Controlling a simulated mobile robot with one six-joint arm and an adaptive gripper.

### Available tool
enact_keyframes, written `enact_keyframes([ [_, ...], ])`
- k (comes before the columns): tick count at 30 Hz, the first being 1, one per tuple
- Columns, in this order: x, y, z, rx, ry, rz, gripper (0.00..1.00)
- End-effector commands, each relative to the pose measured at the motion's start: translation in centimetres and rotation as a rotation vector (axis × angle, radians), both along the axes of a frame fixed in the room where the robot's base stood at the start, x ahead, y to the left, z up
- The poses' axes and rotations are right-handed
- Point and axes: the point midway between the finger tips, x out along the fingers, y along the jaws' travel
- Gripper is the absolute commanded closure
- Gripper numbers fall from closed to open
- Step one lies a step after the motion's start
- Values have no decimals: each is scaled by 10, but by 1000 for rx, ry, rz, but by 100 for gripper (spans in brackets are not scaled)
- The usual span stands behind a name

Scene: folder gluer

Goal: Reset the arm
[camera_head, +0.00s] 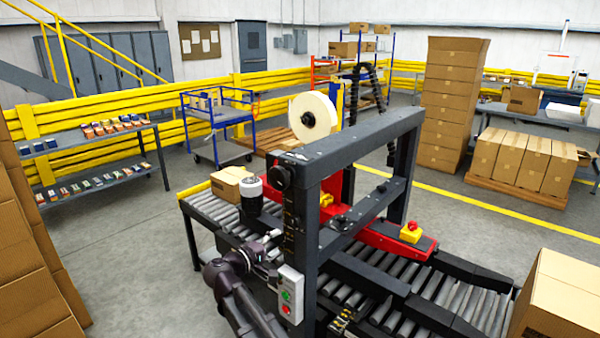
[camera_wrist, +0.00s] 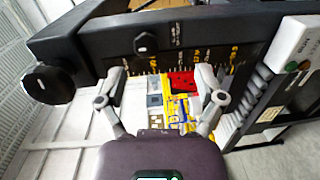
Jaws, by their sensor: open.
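My arm (camera_head: 236,292) reaches up from the lower edge of the head view, bent beside the dark frame of the taping machine (camera_head: 310,220). My gripper (camera_head: 268,246) is close to the machine's near side, small and partly unclear in the head view. In the wrist view my gripper (camera_wrist: 163,88) is open, with its two grey fingers apart and nothing between them. Beyond the fingers are the machine's dark beam (camera_wrist: 150,42) and a yellow, red and grey part (camera_wrist: 175,100). I cannot tell whether the fingers touch anything.
A control box (camera_head: 290,294) with green and red buttons is just right of my gripper. A black knob (camera_wrist: 48,85) sticks out at left in the wrist view. A carton (camera_head: 229,184) sits on the roller conveyor (camera_head: 203,208). Open floor (camera_head: 130,240) lies to the left.

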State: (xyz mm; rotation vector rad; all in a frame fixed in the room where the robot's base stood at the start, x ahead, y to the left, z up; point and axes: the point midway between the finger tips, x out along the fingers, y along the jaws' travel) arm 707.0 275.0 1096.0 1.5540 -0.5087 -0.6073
Motion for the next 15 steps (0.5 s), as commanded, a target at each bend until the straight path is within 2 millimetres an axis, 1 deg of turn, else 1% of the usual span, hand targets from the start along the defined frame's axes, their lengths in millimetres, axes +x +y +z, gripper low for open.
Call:
enact_keyframes([
  [1,-1,-16,-6,25,20,-22,13],
  [2,-1,-24,-10,44,34,-35,13],
  [8,-10,-93,-46,208,153,-153,13],
  [9,-13,-107,-54,247,179,-179,13],
  [15,-35,-167,-91,443,298,-303,13],
])
